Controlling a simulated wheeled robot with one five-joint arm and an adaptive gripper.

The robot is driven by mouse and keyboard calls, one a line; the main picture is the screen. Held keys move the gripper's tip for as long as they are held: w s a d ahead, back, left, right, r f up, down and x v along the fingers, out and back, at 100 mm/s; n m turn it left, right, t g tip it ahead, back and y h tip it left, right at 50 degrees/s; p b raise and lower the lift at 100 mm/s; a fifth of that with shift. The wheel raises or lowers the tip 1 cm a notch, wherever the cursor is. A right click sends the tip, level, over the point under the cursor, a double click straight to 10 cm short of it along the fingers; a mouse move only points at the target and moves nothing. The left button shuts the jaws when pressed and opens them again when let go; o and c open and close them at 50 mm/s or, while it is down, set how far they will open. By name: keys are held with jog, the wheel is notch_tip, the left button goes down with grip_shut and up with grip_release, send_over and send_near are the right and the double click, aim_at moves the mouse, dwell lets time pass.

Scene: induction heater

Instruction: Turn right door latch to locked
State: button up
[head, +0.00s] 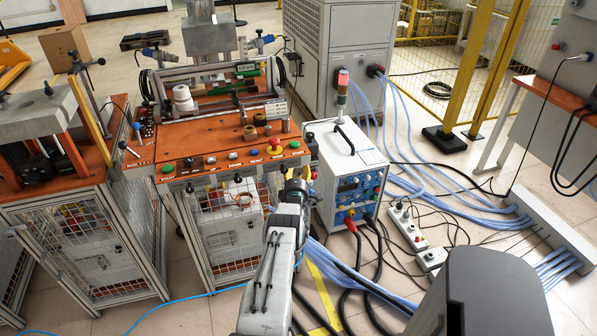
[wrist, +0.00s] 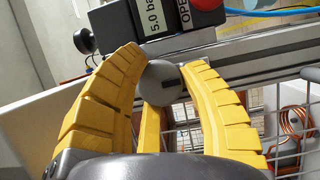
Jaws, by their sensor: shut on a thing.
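In the head view my gripper (head: 291,176) is at the right front corner of the orange-topped heater bench (head: 180,140), below the button row. The latch is hidden there behind my gripper and arm. A wire-mesh door (wrist: 290,135) shows at the right of the wrist view.
A white power unit (head: 345,165) with a red-green signal lamp stands close right of my gripper. Blue hoses and black cables (head: 420,190) cover the floor to the right. A press station (head: 60,150) stands at left. A pressure display (wrist: 152,18) sits above the fingers.

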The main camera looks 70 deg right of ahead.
jog(key=c, duration=0.4)
jog(key=shift+m+b, duration=0.35)
jog(key=shift+m, duration=0.15)
jog(key=shift+c, duration=0.3)
jog(key=shift+d+f+m+y+b, duration=0.1)
jog(key=shift+f+m+y+b, duration=0.2)
jog(key=shift+b, duration=0.45)
jog(key=shift+r+b, duration=0.1)
jog(key=shift+b, duration=1.1)
jog(key=shift+m+b, duration=0.3)
jog(key=shift+b, duration=0.2)
jog(key=shift+w+r+m+b, duration=0.1)
jog(key=shift+r+m+b, duration=0.15)
jog(key=shift+b, duration=0.7)
jog(key=o, duration=1.2)
jog(key=shift+o, duration=0.2)
